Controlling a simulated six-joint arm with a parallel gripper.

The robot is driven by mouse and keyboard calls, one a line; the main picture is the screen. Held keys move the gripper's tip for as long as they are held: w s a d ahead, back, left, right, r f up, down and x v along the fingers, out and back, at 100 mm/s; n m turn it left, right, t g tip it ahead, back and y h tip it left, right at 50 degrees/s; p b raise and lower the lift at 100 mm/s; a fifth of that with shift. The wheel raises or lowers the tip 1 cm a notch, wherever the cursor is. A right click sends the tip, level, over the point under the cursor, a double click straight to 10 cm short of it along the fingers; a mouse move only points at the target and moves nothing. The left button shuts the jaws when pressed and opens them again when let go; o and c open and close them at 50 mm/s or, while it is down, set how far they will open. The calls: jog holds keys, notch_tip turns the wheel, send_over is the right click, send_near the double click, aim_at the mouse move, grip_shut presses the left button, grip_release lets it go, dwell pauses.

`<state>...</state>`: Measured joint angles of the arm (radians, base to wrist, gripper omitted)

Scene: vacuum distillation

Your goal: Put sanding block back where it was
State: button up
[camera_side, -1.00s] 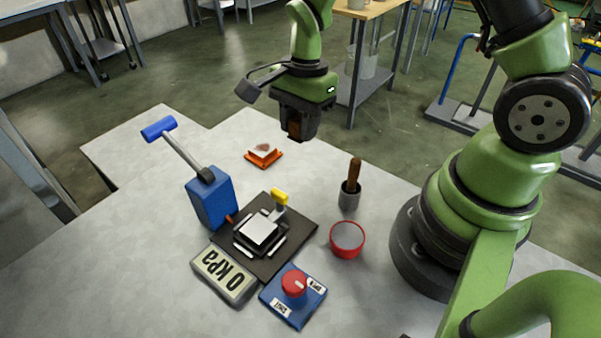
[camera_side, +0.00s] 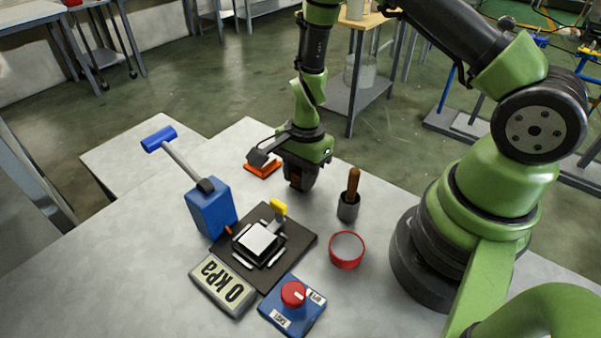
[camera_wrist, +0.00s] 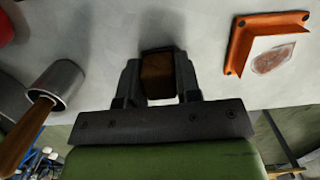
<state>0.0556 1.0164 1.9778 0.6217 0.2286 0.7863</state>
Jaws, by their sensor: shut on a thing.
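The sanding block is a small brown block (camera_wrist: 157,75) between the two fingers in the wrist view. My gripper (camera_wrist: 158,82) is shut on it. In the side view my gripper (camera_side: 300,185) points down, low over the table's far right part, with the brown block (camera_side: 296,184) partly showing at its tip. I cannot tell whether the block touches the table. An orange tray (camera_side: 263,168) with a raised edge is just left of my gripper, partly hidden by it. In the wrist view the tray (camera_wrist: 238,48) holds a white sheet with a reddish-brown patch (camera_wrist: 272,58).
A grey cup (camera_side: 348,207) with a wooden-handled tool stands right of my gripper. A red bowl (camera_side: 346,250) is nearer. A dark plate (camera_side: 297,247) with a clamp, a blue pump (camera_side: 211,210), a pressure display (camera_side: 222,285) and a red-knobbed box (camera_side: 292,305) fill the front.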

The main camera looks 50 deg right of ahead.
jog(key=shift+f, duration=0.1)
jog(key=o, duration=1)
jog(key=shift+c, duration=0.2)
jog(key=s+r+n+t, duration=0.2)
jog(key=r+n, duration=0.1)
jog(key=r, duration=0.9)
jog(key=s+r+n+t, duration=0.1)
jog(key=s+r+n, duration=0.1)
jog(key=r, duration=1)
jog(key=s+a+r+n+t, duration=0.2)
jog(key=s+r+n+t, duration=0.2)
jog(key=s+r+n, duration=0.3)
jog(key=s+n, duration=0.2)
jog(key=s, duration=0.1)
jog(key=shift+y, duration=0.3)
jog(key=shift+s+a, duration=0.1)
